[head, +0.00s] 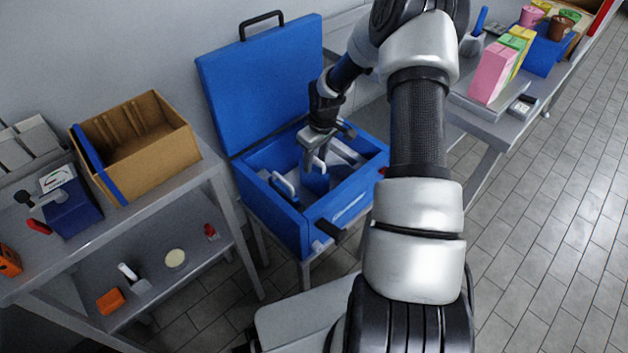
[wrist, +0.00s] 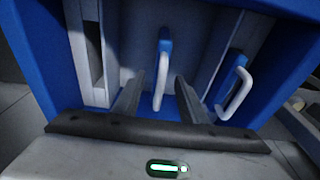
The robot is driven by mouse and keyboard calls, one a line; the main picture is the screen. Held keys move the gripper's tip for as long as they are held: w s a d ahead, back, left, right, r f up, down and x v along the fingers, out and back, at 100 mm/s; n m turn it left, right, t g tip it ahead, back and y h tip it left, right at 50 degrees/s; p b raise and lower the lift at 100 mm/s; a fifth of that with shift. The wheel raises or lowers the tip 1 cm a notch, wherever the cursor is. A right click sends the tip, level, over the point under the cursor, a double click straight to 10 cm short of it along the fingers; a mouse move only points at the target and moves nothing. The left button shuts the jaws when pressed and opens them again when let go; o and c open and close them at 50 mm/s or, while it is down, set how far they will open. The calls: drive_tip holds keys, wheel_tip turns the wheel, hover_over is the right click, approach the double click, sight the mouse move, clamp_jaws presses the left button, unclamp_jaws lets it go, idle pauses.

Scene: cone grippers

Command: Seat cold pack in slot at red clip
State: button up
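The blue cooler box (head: 272,232) stands with its lid up, and light dividers split its inside. My gripper (head: 318,163) reaches down into the box. In the wrist view my gripper (wrist: 160,78) is open, its fingers either side of a white handle (wrist: 158,88) with a visible gap on each side. This handle belongs to a blue pack (wrist: 166,42) in the middle slot. Another blue pack (wrist: 231,64) with a white handle (wrist: 236,94) is to the right. A small red piece (head: 382,171), possibly the red clip, shows at the box's right rim. Part of the slots is hidden.
The open lid (head: 262,85) stands behind the box. At left, a shelf holds a cardboard box (head: 140,148) and tools. At right, a bench (head: 478,122) holds coloured cartons (head: 494,74) and a blue bin (head: 548,52). Tiled floor is clear on the right.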

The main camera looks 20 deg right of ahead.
drive_tip(key=shift+w+f, duration=0.1)
drive_tip(key=shift+f, duration=0.6)
clamp_jaws()
drive_tip(key=shift+r, duration=0.1)
